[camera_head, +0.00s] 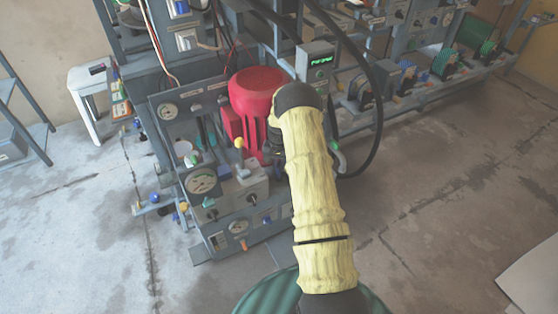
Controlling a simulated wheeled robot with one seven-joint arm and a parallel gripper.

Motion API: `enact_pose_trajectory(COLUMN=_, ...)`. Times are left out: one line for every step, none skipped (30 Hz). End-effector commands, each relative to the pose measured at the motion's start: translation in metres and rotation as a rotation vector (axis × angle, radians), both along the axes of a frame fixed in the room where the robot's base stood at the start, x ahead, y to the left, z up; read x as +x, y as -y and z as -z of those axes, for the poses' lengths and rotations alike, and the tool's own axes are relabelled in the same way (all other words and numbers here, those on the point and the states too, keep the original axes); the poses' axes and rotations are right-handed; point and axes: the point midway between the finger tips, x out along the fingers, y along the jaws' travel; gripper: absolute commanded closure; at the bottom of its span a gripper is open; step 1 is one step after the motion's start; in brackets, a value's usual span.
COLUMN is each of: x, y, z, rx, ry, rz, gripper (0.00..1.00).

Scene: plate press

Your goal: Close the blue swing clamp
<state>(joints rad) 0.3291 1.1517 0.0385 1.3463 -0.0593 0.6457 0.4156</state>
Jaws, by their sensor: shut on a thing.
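I cannot pick out the blue swing clamp with certainty. A small blue part (155,198) shows at the left edge of the plate press (222,249), and another small blue spot (266,220) shows on its front near my arm. My yellow-sleeved arm reaches up from the bottom of the view and bends at a black joint at the right side of the press. My gripper is hidden behind the arm, so its fingers and anything between them do not show.
A large red housing (257,92) stands on the press beside my arm. A lever with a yellow knob (239,144) rises left of the arm. A black cable (377,100) loops at the right. A white stool (88,80) stands at the left.

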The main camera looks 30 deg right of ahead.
Motion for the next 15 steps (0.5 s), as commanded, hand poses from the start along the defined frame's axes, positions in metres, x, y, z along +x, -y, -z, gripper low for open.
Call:
enact_pose_trajectory(x=0.0010, y=-0.0002, z=-0.0040, rx=0.000, ry=0.003, rz=-0.043, gripper=1.00)
enact_pose_trajectory(x=0.0009, y=-0.0003, z=-0.0038, rx=0.001, ry=0.002, rz=-0.072, gripper=1.00)
enact_pose_trajectory(x=0.0009, y=-0.0005, z=-0.0038, rx=0.001, ry=0.002, rz=-0.110, gripper=1.00)
enact_pose_trajectory(x=0.0011, y=-0.0006, z=-0.0038, rx=0.001, ry=0.003, rz=-0.138, gripper=1.00)
enact_pose_trajectory(x=0.0014, y=-0.0007, z=-0.0039, rx=0.001, ry=0.003, rz=-0.166, gripper=1.00)
enact_pose_trajectory(x=0.0015, y=-0.0006, z=-0.0038, rx=0.001, ry=0.004, rz=-0.205, gripper=1.00)
enact_pose_trajectory(x=0.0016, y=-0.0005, z=-0.0037, rx=0.001, ry=0.004, rz=-0.233, gripper=1.00)
enact_pose_trajectory(x=0.0016, y=-0.0004, z=-0.0035, rx=0.001, ry=0.004, rz=-0.261, gripper=1.00)
enact_pose_trajectory(x=0.0016, y=0.0000, z=-0.0033, rx=0.000, ry=0.005, rz=-0.298, gripper=1.00)
enact_pose_trajectory(x=0.0016, y=0.0001, z=-0.0032, rx=0.000, ry=0.005, rz=-0.327, gripper=1.00)
enact_pose_trajectory(x=0.0017, y=0.0000, z=-0.0032, rx=-0.001, ry=0.004, rz=-0.356, gripper=1.00)
enact_pose_trajectory(x=0.0019, y=-0.0001, z=-0.0032, rx=-0.001, ry=0.005, rz=-0.394, gripper=1.00)
enact_pose_trajectory(x=0.0020, y=-0.0003, z=-0.0032, rx=-0.001, ry=0.005, rz=-0.421, gripper=1.00)
enact_pose_trajectory(x=0.0020, y=-0.0006, z=-0.0031, rx=-0.001, ry=0.005, rz=-0.446, gripper=1.00)
enact_pose_trajectory(x=0.0021, y=-0.0008, z=-0.0029, rx=0.000, ry=0.006, rz=-0.480, gripper=1.00)
